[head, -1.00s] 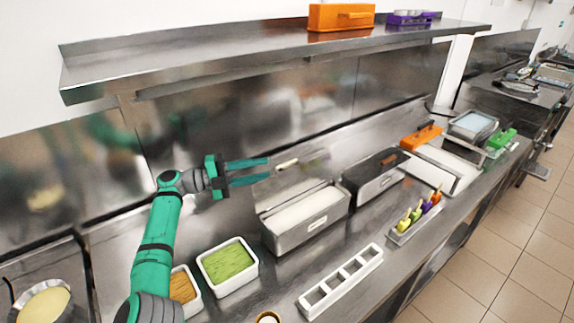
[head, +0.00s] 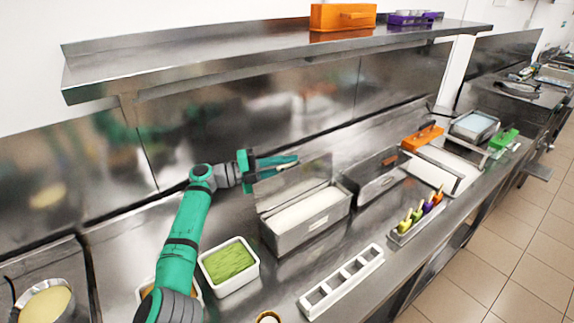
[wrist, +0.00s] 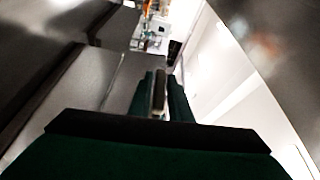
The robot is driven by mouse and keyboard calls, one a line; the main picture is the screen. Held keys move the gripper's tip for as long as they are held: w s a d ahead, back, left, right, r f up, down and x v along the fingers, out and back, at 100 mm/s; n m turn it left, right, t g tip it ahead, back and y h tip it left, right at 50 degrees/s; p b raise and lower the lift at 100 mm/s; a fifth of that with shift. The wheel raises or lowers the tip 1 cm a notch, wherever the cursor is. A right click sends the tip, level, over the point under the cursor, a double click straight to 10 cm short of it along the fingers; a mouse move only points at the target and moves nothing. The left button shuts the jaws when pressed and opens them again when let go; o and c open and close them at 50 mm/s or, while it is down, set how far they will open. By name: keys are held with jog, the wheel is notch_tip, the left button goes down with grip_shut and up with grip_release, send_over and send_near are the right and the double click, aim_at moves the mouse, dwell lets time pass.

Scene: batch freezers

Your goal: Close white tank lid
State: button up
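The white tank (head: 308,226) is a metal box with white contents, in the middle of the counter in the head view. Its flat metal lid (head: 312,178) stands raised along the tank's back side. My gripper (head: 284,163) is at the lid's upper edge, at its left half, with the lower finger partly hidden by the lid. Its two teal fingers look apart.
A green-filled white tub (head: 229,266) is left of the white tank. A white slotted holder (head: 342,283) lies in front. A metal shelf (head: 250,65) runs above the counter.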

grip_shut()
